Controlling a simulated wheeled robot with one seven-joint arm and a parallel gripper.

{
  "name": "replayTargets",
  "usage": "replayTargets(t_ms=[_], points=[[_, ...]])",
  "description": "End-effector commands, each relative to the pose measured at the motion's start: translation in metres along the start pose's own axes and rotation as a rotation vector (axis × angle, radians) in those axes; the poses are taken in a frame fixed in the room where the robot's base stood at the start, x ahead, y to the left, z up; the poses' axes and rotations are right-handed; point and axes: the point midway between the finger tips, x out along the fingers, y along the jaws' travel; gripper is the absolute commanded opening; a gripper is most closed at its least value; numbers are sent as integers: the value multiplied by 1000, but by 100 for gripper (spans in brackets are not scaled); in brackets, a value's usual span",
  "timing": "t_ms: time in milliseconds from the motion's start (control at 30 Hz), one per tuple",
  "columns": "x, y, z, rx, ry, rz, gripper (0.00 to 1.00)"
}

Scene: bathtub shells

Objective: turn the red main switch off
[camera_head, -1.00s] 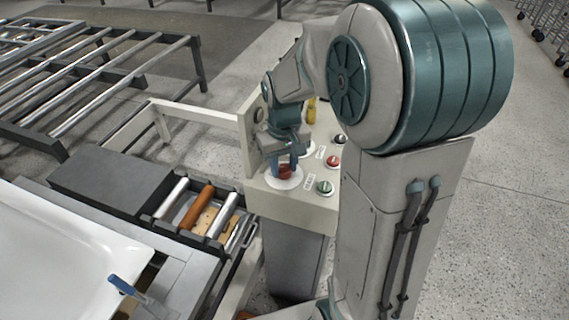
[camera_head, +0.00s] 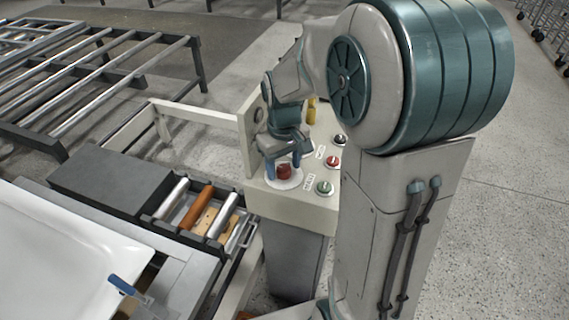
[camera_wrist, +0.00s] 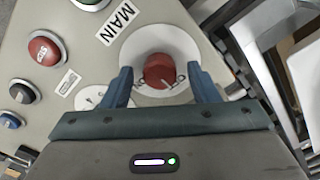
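The red main switch (camera_head: 284,172) is a round knob on a white disc at the near left corner of the control box. In the wrist view the red knob (camera_wrist: 159,70) shows a pale line on its lower right edge, beside a printed "MAIN" label (camera_wrist: 118,22). My gripper (camera_head: 283,166) is just above it, open. In the wrist view my gripper's blue fingers (camera_wrist: 160,76) stand on either side of the knob, with gaps between them and it.
The control box (camera_head: 290,207) also carries a green button (camera_head: 324,187), a red button (camera_head: 333,161) and a black button (camera_head: 341,139). A roller conveyor (camera_head: 203,212) and a white tub shell (camera_head: 60,255) lie to the left. A pale rail (camera_head: 195,113) runs close behind.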

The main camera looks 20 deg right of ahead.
Motion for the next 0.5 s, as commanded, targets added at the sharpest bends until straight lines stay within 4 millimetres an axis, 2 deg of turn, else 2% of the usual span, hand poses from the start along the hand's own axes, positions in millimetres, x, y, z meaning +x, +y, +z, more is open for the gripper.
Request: replayTargets(t_ms=[300,367,500], points=[[-3,0,0,2,0,0,54],[-8,0,0,2,0,0,54],[-33,0,0,1,4,1,54]])
